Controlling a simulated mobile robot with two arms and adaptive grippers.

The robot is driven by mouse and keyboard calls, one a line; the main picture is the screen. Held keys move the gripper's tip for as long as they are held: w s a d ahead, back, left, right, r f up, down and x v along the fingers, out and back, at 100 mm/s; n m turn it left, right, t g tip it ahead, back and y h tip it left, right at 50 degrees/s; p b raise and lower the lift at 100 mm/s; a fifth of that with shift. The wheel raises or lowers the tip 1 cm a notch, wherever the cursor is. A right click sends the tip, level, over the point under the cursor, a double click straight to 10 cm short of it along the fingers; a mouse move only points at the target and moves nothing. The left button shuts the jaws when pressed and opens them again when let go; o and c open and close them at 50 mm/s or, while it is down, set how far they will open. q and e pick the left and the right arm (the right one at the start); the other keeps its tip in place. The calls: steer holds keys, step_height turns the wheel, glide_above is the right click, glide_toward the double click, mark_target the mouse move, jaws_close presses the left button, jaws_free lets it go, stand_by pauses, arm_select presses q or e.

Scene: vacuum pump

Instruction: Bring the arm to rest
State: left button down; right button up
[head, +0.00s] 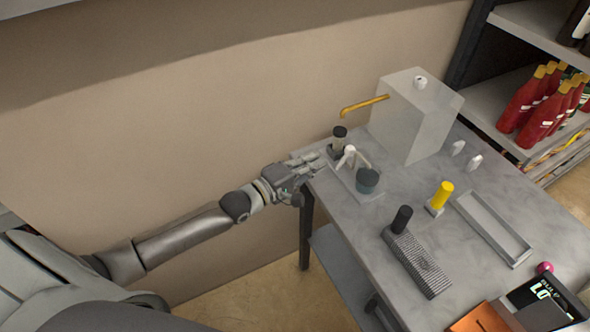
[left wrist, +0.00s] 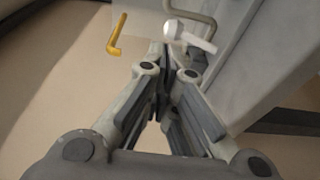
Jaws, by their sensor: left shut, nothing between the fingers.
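My left arm (head: 185,235) reaches in from the left of the head view. In the left wrist view the fingers (left wrist: 165,85) are together and hold nothing. The white part (left wrist: 188,37) shows just beyond the fingertips there; I cannot tell whether they touch it. My right gripper is not in view.
A pale box (head: 415,115) with a yellow spout (head: 364,106) stands at the back. A dark-capped jar (head: 338,143), a dark cup (head: 367,180), a yellow cylinder (head: 442,194), a black cylinder (head: 402,219) and an empty tray (head: 492,228) are on the table. Red bottles (head: 522,100) stand on a shelf.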

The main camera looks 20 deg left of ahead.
arm_select(q)
steer(key=shift+r+b+v, duration=0.1)
steer(key=shift+r+v, duration=0.05)
steer(key=shift+v, duration=0.85)
steer(key=shift+r+b+v, duration=0.1)
steer(key=shift+r+v, duration=0.05)
steer(key=shift+v, duration=0.8)
steer(key=shift+r+b+v, duration=0.1)
steer(key=shift+r+v, duration=0.1)
steer(key=shift+v, duration=0.8)
